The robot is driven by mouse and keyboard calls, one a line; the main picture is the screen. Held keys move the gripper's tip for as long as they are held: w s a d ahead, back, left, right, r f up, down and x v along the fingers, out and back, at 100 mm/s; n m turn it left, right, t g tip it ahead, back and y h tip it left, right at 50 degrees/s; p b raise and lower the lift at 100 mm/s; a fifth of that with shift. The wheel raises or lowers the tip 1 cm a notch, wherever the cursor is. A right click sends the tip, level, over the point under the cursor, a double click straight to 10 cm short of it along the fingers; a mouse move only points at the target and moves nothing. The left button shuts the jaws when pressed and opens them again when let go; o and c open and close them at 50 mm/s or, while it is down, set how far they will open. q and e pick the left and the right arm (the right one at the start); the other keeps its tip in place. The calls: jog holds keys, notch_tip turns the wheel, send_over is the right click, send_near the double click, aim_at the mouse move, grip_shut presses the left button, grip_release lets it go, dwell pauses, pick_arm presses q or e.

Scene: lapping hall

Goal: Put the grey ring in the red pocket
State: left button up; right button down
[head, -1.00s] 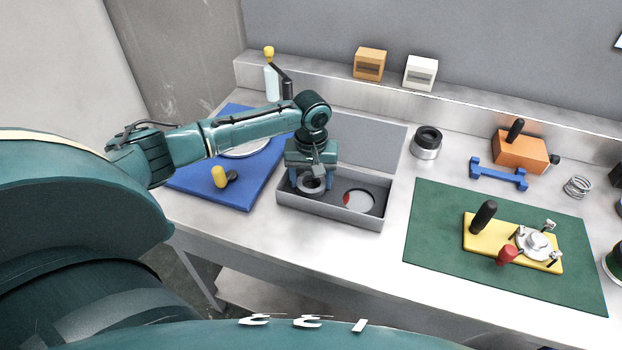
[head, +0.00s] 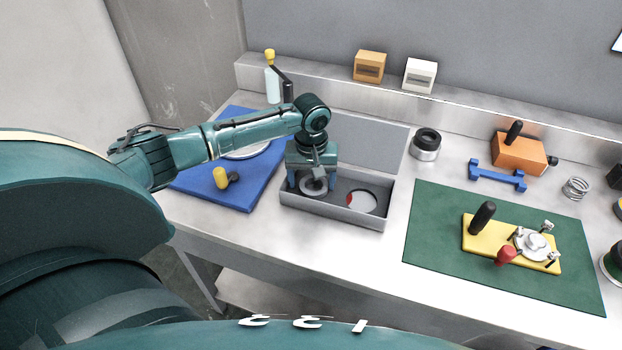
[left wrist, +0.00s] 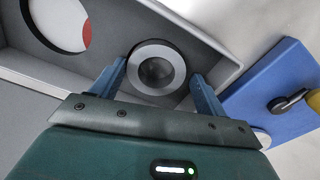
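The grey ring (head: 314,187) is at the left end of an open grey case (head: 338,212). In the left wrist view the ring (left wrist: 136,74) has a dark rim, a pale grey face and a dark centre. My left gripper (left wrist: 159,72) points down over it, a finger on each side; its fingers look open, with a small gap at the right one. In the head view my left gripper (head: 313,186) partly hides that end. The red pocket (head: 349,199) is the round recess to the right, red at one edge and pale elsewhere. My right gripper is out of view.
The case lid (head: 368,142) stands open behind. A blue board (head: 240,195) with a yellow-handled tool lies left. A dark cylinder (head: 427,146) stands behind right. A green mat (head: 430,230) with a yellow fixture (head: 480,235) lies right. Bare table lies in front of the case.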

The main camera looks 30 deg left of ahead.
pick_arm(q)
jog(key=shift+s+d+f, duration=0.15)
jog(key=shift+s+f, duration=0.1)
jog(key=shift+f, duration=0.15)
notch_tip(320, 180, up, 12)
jog(key=shift+r+p, duration=0.25)
jog(key=shift+p, duration=0.05)
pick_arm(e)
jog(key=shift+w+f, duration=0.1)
pick_arm(q)
jog(key=shift+w, duration=0.1)
